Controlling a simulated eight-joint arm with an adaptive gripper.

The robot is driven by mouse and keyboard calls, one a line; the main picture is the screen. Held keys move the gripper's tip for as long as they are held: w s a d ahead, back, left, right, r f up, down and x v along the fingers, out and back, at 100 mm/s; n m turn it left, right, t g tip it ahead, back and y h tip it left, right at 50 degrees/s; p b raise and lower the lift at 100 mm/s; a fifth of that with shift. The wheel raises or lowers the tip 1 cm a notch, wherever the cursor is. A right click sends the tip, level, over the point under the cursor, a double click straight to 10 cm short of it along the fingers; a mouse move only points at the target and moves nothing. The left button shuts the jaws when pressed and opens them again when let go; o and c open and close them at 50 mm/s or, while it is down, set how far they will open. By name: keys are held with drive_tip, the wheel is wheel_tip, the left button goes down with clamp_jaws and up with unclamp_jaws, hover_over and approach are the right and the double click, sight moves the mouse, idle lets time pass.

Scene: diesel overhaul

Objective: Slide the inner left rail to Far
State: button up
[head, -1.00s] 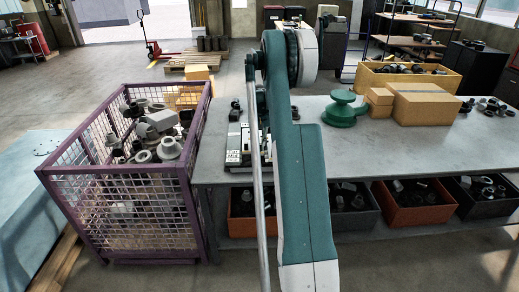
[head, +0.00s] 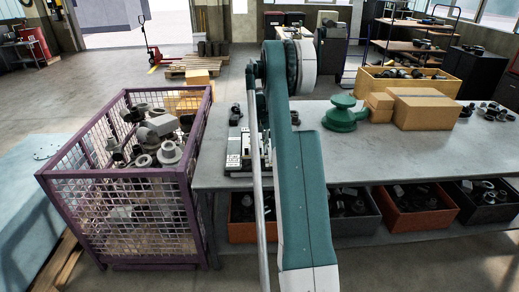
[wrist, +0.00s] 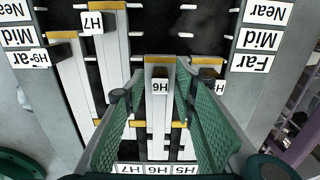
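The rail fixture (head: 238,160) stands on the bench, partly hidden behind my arm. In the wrist view it shows several pale rails with yellow ends, between side plates lettered Near, Mid and Far, upside down here. The rail tagged H6 (wrist: 157,110) lies in the middle. The H7 tag (wrist: 92,22) is to its left, and the H5 tag (wrist: 218,87) to its right. I cannot tell for sure which is the inner left rail. My gripper (wrist: 150,85) is open, its green fingers apart on either side of the H6 rail. The head view hides it behind my arm.
A purple mesh cage of metal parts (head: 50,172) stands left of the bench (head: 300,168). A green part (head: 344,116) and cardboard boxes (head: 427,108) sit on the bench to the right. Bins stand on the shelf below. Bare bench top lies right of my arm.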

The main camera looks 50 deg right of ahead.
wheel_tip(320, 180, up, 12)
idle(0.7)
drive_tip(key=shift+f, duration=0.1)
drive_tip(key=shift+a, duration=0.1)
idle(0.4)
drive_tip(key=a+r+n+t+b, duration=0.1)
drive_tip(key=a+r, duration=0.4)
drive_tip(key=a, duration=0.5)
drive_tip(key=a+r+n+b, duration=0.1)
drive_tip(key=a+r, duration=0.4)
drive_tip(key=a, duration=0.5)
drive_tip(key=s+a+r+n+t+h+b, duration=0.1)
drive_tip(key=s+a+r, duration=0.15)
drive_tip(key=a, duration=0.65)
drive_tip(key=s+a+r+n+t+b, duration=0.1)
drive_tip(key=s+a, duration=0.3)
drive_tip(key=a, duration=0.5)
drive_tip(key=s+a+f+n+t+b, duration=0.2)
drive_tip(key=s+a+n, duration=0.1)
drive_tip(key=s+a, duration=1.15)
drive_tip(key=s+a+f+n+t+y+b, duration=0.1)
drive_tip(key=s+a+f+n+t+b, duration=0.1)
drive_tip(key=s+a+f, duration=0.7)
drive_tip(key=s+a, duration=0.2)
drive_tip(key=a, duration=0.1)
drive_tip(key=shift+a, duration=0.35)
